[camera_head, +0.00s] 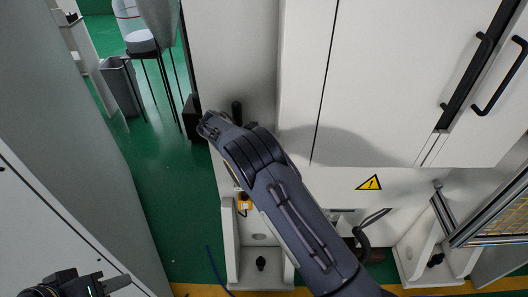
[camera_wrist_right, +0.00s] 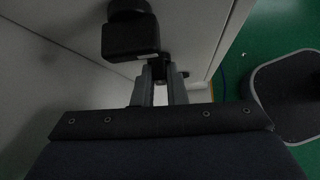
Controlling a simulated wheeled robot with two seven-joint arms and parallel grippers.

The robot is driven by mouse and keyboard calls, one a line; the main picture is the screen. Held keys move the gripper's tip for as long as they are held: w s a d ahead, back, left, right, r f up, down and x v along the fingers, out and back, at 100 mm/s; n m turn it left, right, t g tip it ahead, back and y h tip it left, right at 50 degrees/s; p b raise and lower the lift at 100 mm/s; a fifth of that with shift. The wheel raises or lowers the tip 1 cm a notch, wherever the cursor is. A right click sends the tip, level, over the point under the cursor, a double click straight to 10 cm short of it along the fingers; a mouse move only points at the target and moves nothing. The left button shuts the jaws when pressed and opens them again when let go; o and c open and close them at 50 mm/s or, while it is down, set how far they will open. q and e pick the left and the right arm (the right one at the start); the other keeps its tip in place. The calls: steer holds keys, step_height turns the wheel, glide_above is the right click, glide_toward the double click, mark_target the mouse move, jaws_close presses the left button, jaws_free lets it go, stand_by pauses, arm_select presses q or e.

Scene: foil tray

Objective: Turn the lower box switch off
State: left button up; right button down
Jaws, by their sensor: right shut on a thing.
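My right arm reaches up from the bottom of the head view to a white cabinet's left side, and its own wrist hides the fingertips there. In the right wrist view my right gripper (camera_wrist_right: 163,82) is shut on a small dark switch part (camera_wrist_right: 161,66). Just beyond the fingers is a black block with a rounded top (camera_wrist_right: 130,38), close to a pale panel. In the head view a black upright handle (camera_head: 237,112) shows just above my right wrist. My left gripper (camera_head: 82,286) is at the bottom left corner, partly cut off; its jaw opening is unclear.
The white cabinet (camera_head: 400,90) has black door handles (camera_head: 470,65) and a yellow warning sign (camera_head: 369,183). A grey panel (camera_head: 65,130) stands at the left. Green floor (camera_head: 150,170) lies between. A stool with a bottle (camera_head: 135,25) and a bin (camera_head: 120,85) stand behind.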

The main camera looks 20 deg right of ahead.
steer(key=shift+d, duration=0.1)
steer(key=shift+f, duration=0.1)
stand_by(0.4)
steer(key=c, duration=1.5)
jaws_free()
steer(key=shift+o, duration=0.2)
